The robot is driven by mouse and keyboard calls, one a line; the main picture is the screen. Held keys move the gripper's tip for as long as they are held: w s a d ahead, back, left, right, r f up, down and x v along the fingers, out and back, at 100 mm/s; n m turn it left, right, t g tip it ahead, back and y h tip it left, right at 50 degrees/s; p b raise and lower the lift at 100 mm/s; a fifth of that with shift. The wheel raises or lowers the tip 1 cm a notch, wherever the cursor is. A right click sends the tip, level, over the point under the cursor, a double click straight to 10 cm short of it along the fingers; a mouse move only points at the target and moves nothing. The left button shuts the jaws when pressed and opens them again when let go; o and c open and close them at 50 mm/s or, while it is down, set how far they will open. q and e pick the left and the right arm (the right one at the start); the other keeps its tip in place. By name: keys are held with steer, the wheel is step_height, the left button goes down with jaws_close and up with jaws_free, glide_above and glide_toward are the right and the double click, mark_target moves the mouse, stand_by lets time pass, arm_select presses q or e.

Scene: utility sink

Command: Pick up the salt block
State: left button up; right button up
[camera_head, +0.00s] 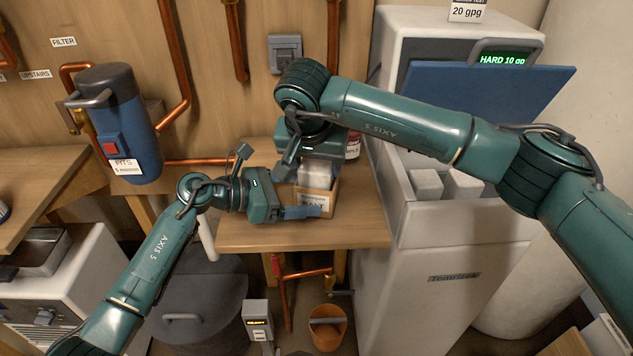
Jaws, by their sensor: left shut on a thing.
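A small tan box (327,201) with a white label stands on the wooden shelf. A whitish salt block (312,174) shows in its top. My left gripper (303,211) comes in from the left, low at the box's front, and is shut on the box. My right gripper (305,165) points down from above at the block; one finger shows on its left side, and I cannot tell whether it grips the block. Two more white blocks, a left one (426,184) and a right one (462,186), sit in the open softener cabinet (440,222).
A dark blue filter housing (127,120) hangs at left among copper pipes. A red-labelled container (353,146) stands behind the box. The softener's blue lid (485,90) is raised. The shelf's front (350,234) is bare. An orange bucket (328,330) stands on the floor.

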jaws_close()
stand_by(0.3)
steer(key=shift+r, duration=0.15)
arm_select(q)
steer(key=shift+c, duration=0.3)
steer(key=o, duration=0.7)
arm_select(e)
step_height(320, 180, up, 10)
arm_select(q)
steer(key=shift+o, duration=0.2)
